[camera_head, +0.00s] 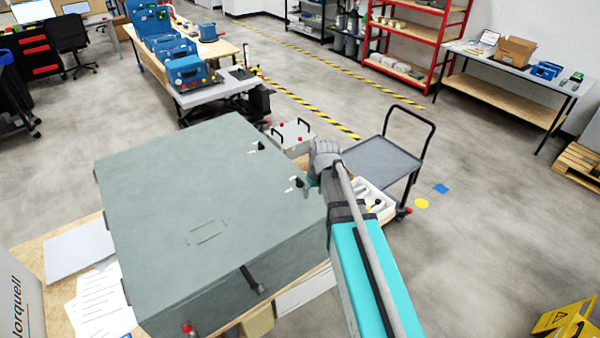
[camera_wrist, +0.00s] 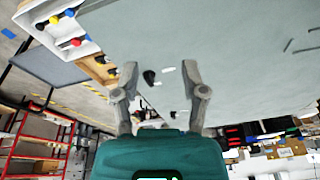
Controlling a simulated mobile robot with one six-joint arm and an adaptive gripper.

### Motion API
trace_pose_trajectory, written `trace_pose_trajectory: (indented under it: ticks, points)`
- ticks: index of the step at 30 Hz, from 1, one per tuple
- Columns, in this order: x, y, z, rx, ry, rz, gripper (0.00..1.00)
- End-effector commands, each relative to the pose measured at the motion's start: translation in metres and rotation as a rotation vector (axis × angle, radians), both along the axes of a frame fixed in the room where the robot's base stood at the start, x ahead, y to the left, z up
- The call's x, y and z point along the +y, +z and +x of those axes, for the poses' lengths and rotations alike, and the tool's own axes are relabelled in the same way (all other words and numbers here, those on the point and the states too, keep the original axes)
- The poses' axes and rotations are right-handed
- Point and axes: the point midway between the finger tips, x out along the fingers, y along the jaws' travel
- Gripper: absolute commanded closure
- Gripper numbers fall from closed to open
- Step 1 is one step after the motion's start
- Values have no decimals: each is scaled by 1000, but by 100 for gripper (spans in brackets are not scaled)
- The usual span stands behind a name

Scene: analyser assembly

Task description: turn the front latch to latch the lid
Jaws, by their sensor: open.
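The large grey-green lid (camera_head: 180,185) lies flat and closed on top of the analyser; it also fills the upper right of the wrist view (camera_wrist: 240,55). Two black latches with white marks sit along its right edge in the head view, a nearer latch (camera_head: 298,183) and a farther latch (camera_head: 258,146). My gripper (camera_head: 314,178) is beside the nearer latch. In the wrist view, my open gripper (camera_wrist: 163,76) has the nearer latch (camera_wrist: 150,77) between its fingers, apart from both. The farther latch (camera_wrist: 172,114) shows beyond. Which one is the front latch I cannot tell.
A black handle-like part (camera_head: 252,280) and a red knob (camera_head: 188,328) are on the analyser's near side. Open floor lies to the right.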

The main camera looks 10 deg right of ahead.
Motion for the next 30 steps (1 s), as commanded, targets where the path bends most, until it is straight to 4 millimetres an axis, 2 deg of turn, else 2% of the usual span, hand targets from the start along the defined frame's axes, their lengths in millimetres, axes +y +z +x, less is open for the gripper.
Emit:
trace_pose_trajectory:
  ticks: [1, 6, 12, 18, 30]
  points:
    - [-2, 4, 24, -20, 25, 5, 44]
    - [-5, 8, 78, -91, 117, 18, 44]
    - [-10, 11, 123, -157, 196, 21, 44]
    - [-12, 13, 139, -185, 228, 22, 44]
    - [-12, 13, 139, -186, 230, 21, 44]
